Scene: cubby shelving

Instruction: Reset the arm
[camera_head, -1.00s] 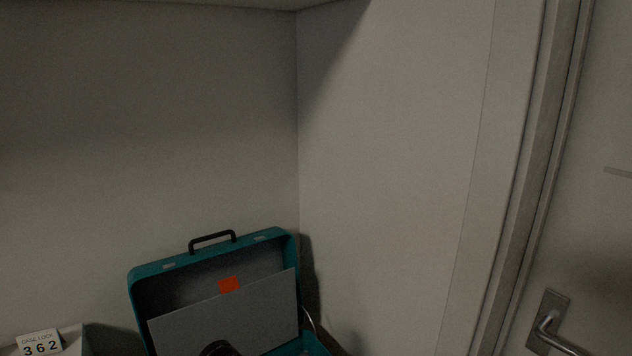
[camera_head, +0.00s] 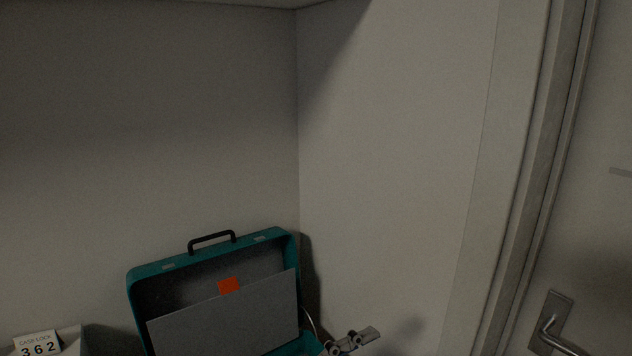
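One of my grippers (camera_head: 352,341) shows at the bottom edge, just right of the case; by its place it looks like my right one. Only its tip parts show, and I cannot tell whether it is open or shut. My other gripper is out of view. A teal case (camera_head: 146,272) stands with its lid up in the corner. The case's lower part is mostly cut off by the frame.
A door with a metal handle (camera_head: 552,325) is at the right. Bare walls meet behind the case. The space above the case is clear.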

